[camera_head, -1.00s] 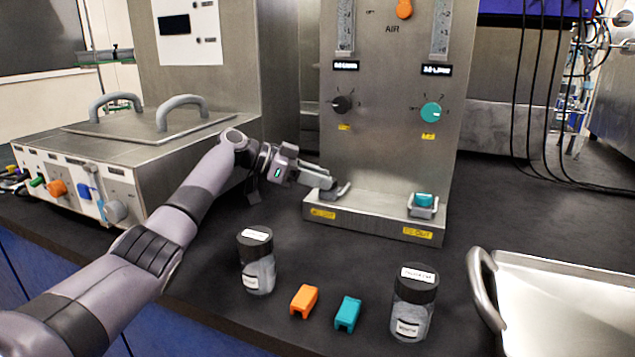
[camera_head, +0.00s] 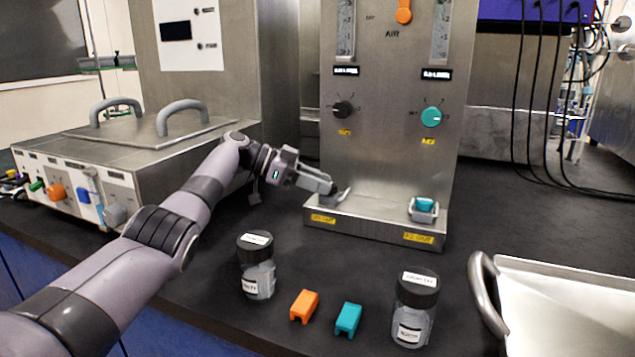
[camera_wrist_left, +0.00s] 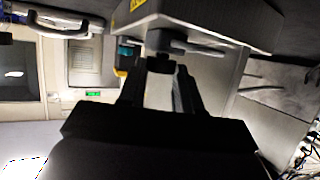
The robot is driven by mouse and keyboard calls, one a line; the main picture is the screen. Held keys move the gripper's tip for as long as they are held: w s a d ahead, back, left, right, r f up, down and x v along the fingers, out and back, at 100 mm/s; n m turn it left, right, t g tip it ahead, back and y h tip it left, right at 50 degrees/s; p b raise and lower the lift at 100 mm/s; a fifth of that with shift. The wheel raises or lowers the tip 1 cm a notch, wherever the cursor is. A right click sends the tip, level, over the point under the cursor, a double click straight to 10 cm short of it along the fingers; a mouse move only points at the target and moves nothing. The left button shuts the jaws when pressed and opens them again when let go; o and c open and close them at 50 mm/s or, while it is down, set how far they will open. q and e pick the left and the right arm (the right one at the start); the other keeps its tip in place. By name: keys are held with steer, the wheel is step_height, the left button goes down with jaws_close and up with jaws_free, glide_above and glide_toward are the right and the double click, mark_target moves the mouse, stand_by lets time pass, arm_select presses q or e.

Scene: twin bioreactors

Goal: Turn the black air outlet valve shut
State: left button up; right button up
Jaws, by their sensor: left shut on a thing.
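My left gripper (camera_head: 336,195) is shut at the left outlet on the low steel ledge (camera_head: 375,228) of the air panel, by the left yellow label. A small dark piece, which I take for the black air outlet valve (camera_wrist_left: 160,65), shows between the fingers in the left wrist view. The fingers and a grey bracket hide most of it, and I cannot tell how far it is turned. A teal valve (camera_head: 424,204) sits in a matching bracket at the right outlet. My right gripper is not in view.
The panel (camera_head: 385,150) carries a black knob (camera_head: 343,109) and a teal knob (camera_head: 431,117). Two dark-lidded jars (camera_head: 258,275), (camera_head: 413,318), an orange block (camera_head: 304,306) and a teal block (camera_head: 348,318) stand in front. A metal tray (camera_head: 565,300) lies at the right.

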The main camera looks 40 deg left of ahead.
arm_select(q)
steer(key=shift+f, duration=0.15)
steer(key=o, duration=1)
steer(key=shift+o, duration=0.2)
steer(key=shift+s+d+n+t+y+p, duration=0.1)
steer(key=shift+s+n+t+y+p, duration=0.05)
steer(key=shift+n+t+y+p, duration=0.45)
